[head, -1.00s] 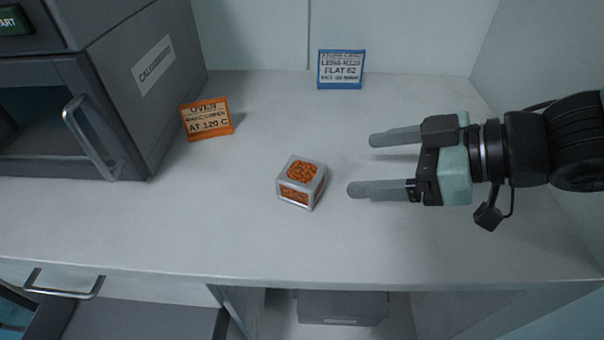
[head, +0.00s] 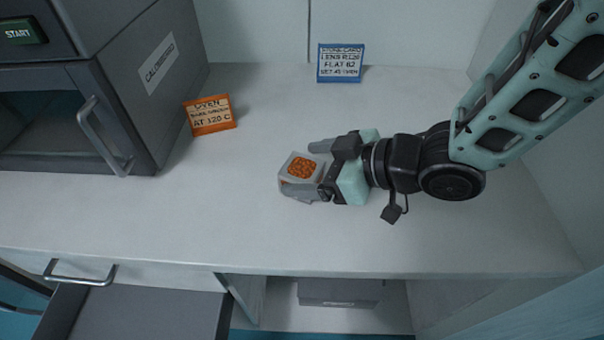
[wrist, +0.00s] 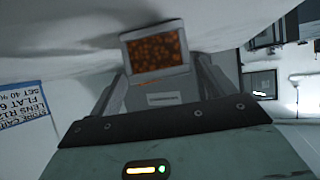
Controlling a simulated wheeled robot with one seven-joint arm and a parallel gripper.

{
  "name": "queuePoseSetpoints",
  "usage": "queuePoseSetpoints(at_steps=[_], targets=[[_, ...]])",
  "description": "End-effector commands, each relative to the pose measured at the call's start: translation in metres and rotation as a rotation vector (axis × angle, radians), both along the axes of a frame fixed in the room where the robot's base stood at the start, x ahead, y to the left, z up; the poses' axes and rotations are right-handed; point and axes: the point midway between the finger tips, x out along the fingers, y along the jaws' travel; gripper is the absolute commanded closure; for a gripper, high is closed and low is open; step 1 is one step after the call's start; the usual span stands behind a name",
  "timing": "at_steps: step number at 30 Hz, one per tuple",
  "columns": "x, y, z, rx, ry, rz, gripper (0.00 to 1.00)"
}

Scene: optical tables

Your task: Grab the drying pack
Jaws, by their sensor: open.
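The drying pack (head: 300,168) is a small grey-framed cube with orange beads showing through its windows. It sits on the white bench in the head view. My gripper (head: 314,172) is open, low over the bench, with one finger along the pack's far side and the other along its near side. In the wrist view the pack (wrist: 155,50) lies straight ahead, between the fingers (wrist: 158,85). Whether either finger touches it cannot be told.
A dark grey oven (head: 150,90) with a bar handle stands at the left. An orange oven card (head: 209,115) and a blue card (head: 340,63) stand behind the pack. An open drawer (head: 140,312) juts out below the bench front. Bench space around the pack is clear.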

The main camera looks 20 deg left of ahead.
Motion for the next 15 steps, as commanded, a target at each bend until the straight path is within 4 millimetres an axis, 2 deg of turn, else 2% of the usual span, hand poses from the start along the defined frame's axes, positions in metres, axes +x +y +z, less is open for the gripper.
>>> queuePoseSetpoints(at_steps=[3,6,15], targets=[[-0.002,0.015,-0.013,-0.003,0.003,0.004,0.18],[0.001,0.026,-0.018,-0.001,0.001,0.002,0.18],[0.003,0.032,-0.021,0.0,0.0,0.001,0.18]])
